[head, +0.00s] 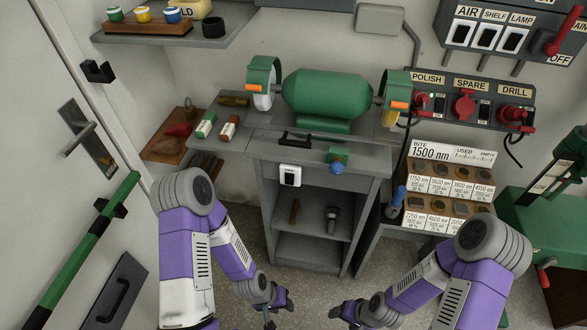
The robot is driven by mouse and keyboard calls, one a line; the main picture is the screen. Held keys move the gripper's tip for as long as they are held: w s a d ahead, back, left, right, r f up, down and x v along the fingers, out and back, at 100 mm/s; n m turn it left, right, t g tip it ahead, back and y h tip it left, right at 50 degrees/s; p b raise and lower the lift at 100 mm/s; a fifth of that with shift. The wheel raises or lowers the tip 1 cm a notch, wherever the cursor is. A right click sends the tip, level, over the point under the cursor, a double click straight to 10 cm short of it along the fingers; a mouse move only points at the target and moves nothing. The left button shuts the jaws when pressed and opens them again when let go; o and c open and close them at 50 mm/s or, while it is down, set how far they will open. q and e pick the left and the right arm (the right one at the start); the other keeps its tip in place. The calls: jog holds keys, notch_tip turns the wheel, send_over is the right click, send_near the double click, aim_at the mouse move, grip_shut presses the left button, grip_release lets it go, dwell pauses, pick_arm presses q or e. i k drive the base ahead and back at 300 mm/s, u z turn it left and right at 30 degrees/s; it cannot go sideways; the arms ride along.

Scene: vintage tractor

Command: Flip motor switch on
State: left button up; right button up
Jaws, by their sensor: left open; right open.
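A green bench grinder motor (326,93) with a guarded wheel at each end sits on a grey cabinet (360,160). A small white switch box with a dark rocker (290,175) is on the cabinet's front, below the top's edge at the left. I cannot tell the rocker's position at this size. My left gripper (278,311) is open and empty, low in the picture, below the switch and apart from it. My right gripper (340,313) is open and empty, low and to the right of the left one. Neither touches the cabinet.
A black handle (295,140) and a blue-knobbed green part (337,162) are near the switch. The cabinet shelves hold a few tools. A bit rack (447,190) stands at right, below a socket panel (470,98). Wall switches (487,37) are upper right. Floor ahead is clear.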

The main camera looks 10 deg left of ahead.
aim_at(289, 177)
jog(key=k, duration=0.5)
jog(key=z, duration=1.25)
jog(key=i, duration=1.05)
jog(key=u, duration=1.9)
